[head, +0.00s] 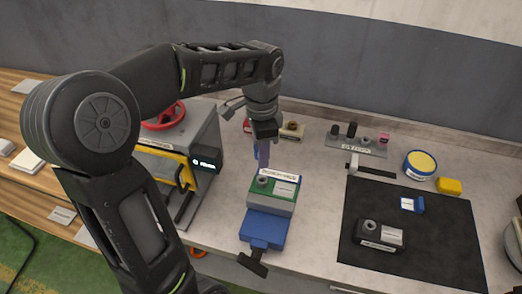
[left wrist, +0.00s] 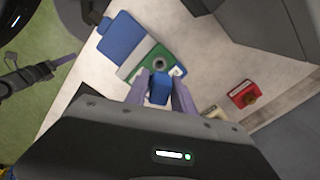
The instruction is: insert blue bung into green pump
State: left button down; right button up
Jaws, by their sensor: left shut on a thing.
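The green pump (head: 285,200) has a grey and green body with a round port on top. It sits clamped in a blue vise (head: 262,229) near the front of the bench. It also shows in the left wrist view (left wrist: 149,57). My left gripper (head: 263,155) is behind and above the pump, pointing down. Its fingers are shut on the blue bung, which shows between the fingertips in the left wrist view (left wrist: 159,89). The bung appears apart from the port, but the exact gap is hard to tell. My right gripper is in neither view.
A grey machine with a red handwheel (head: 165,115) stands left of the vise. A black mat (head: 440,250) at right holds a dark pump (head: 380,236) and a blue labelled block (head: 410,204). A rack of knobs (head: 357,147) and a yellow-topped round tin (head: 420,164) stand behind.

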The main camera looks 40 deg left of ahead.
pick_arm(q)
jog(key=shift+f+b, duration=2.05)
jog(key=shift+f, duration=0.85)
jog(key=shift+f+b, duration=1.1)
jog(key=shift+f, duration=0.6)
jog(key=c, duration=1)
grip_release()
notch_tip(320, 180, up, 8)
